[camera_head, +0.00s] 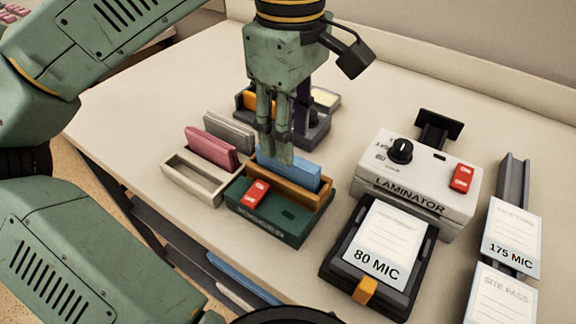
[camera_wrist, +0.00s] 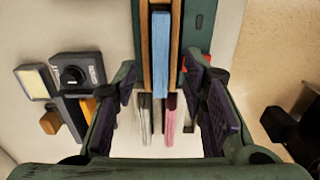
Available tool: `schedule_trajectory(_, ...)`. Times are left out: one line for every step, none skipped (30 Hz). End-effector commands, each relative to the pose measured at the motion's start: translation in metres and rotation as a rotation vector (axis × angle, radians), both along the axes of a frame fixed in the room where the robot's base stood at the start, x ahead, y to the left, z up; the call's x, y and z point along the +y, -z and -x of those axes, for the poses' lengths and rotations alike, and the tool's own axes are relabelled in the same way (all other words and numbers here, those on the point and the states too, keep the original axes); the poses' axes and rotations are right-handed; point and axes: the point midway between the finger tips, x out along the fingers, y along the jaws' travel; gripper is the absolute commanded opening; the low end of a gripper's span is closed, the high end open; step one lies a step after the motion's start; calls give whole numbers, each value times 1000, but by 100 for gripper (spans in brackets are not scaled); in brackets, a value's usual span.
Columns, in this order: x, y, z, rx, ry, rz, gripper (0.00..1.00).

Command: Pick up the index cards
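Thin upright card stacks stand on the desk. A blue stack (camera_head: 290,170) sits in a wooden slot on a dark green device (camera_head: 283,226). A pink stack (camera_head: 212,148) and a grey stack (camera_head: 229,132) stand by a pale slotted holder (camera_head: 195,181). I cannot tell which are the index cards. My gripper (camera_head: 278,148) points down just behind the blue stack and hides part of it. In the wrist view my gripper (camera_wrist: 163,88) has its fingers spread apart with nothing clamped. The blue stack (camera_wrist: 161,55) and the pink stack (camera_wrist: 171,113) show between them.
A laminator (camera_head: 418,182) with an 80 MIC pouch (camera_head: 385,240) stands to the right. A grey rack (camera_head: 513,185) with white labelled pouches is at the far right. A dark device (camera_head: 313,131) stands behind my gripper. Bare desk lies at the back.

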Motion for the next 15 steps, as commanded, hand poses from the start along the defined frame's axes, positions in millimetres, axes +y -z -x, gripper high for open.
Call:
schedule_trajectory(0,4,0,2,2,1,38)
schedule_trajectory(1,7,0,3,2,2,38)
schedule_trajectory(1,12,0,3,3,3,38)
schedule_trajectory(2,15,0,2,1,2,38)
schedule_trajectory(3,20,0,3,-1,1,38)
schedule_trajectory(4,26,0,4,-1,0,38)
schedule_trajectory(4,31,0,2,0,1,38)
schedule_trajectory(4,36,0,3,0,1,38)
schedule_trajectory(4,41,0,3,0,1,38)
schedule_trajectory(3,44,0,2,1,1,38)
schedule_trajectory(3,46,0,1,1,2,38)
schedule_trajectory(3,48,0,1,0,2,38)
schedule_trajectory(3,49,0,1,0,2,38)
schedule_trajectory(3,50,0,1,0,2,38)
schedule_trajectory(3,50,0,0,0,1,38)
